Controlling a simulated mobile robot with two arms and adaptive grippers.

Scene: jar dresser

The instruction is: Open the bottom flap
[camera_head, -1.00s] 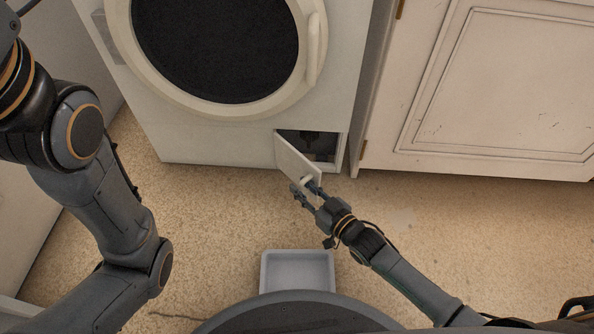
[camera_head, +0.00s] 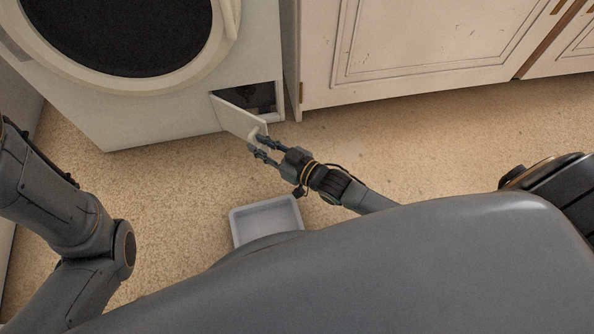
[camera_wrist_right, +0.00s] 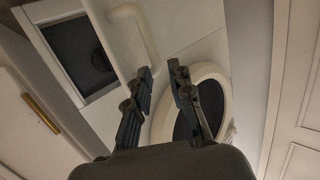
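The bottom flap (camera_head: 238,119) is a small white panel at the lower right of the washing machine (camera_head: 150,112). It stands swung outward, hinged at its left side, with the dark compartment (camera_head: 262,99) showing behind it. A pale curved handle (camera_head: 257,134) is on the flap; it also shows in the right wrist view (camera_wrist_right: 146,36). My right gripper (camera_head: 257,146) is at the flap's free edge, by the handle. In the right wrist view its fingers (camera_wrist_right: 159,70) are apart, with nothing clearly held between them. I cannot tell whether a fingertip touches the handle. My left gripper is out of view.
A grey-white tray (camera_head: 236,222) lies on the floor near my base. A worn white cabinet (camera_head: 400,45) stands right of the washing machine. The speckled floor (camera_head: 420,150) in front of the cabinet is clear.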

